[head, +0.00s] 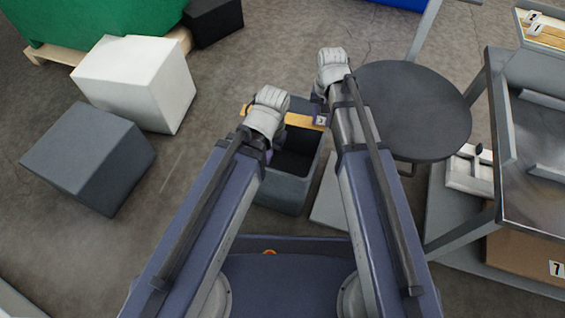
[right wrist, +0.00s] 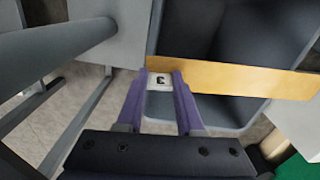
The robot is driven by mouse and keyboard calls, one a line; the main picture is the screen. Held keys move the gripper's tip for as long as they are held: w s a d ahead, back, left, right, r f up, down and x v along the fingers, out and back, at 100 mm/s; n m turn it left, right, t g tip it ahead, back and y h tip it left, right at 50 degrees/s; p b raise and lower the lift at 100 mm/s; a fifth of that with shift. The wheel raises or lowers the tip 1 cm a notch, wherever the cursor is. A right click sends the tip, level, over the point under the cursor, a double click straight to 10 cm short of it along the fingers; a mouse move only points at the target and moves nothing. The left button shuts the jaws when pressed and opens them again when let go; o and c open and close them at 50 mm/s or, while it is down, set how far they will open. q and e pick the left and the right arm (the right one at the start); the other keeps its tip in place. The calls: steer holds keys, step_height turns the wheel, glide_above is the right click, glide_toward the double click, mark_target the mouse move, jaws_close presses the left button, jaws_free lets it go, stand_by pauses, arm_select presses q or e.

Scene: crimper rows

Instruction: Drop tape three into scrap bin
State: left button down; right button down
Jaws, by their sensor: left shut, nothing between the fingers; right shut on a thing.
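Tape three is a flat orange-yellow strip with a white label reading 3. It shows in the head view (head: 298,120) and the right wrist view (right wrist: 235,78). My right gripper (right wrist: 160,76) is shut on its labelled end with purple fingers. The strip sticks out across the opening of a dark grey open-topped bin (head: 279,193), seemingly above the rim; the exact height is hard to tell. The bin also shows in the right wrist view (right wrist: 225,110). My left gripper (head: 266,125) is at the bin's left side, its fingers mostly hidden, holding nothing visible.
A round black table (head: 412,108) stands just right of my right gripper. A metal bench (head: 535,190) is at the far right. A white box (head: 130,82) and a grey box (head: 85,155) stand at the left. Bare floor lies between them and the bin.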

mark_target(320, 125)
step_height(320, 125, down, 5)
steer(key=b, duration=0.4)
steer(key=shift+c, duration=2.3)
jaws_free()
steer(key=shift+r, duration=0.1)
step_height(320, 125, up, 8)
steer(key=p, duration=0.7)
steer(key=shift+p, duration=0.3)
steer(key=shift+s+f, duration=0.1)
steer(key=shift+f, duration=0.1)
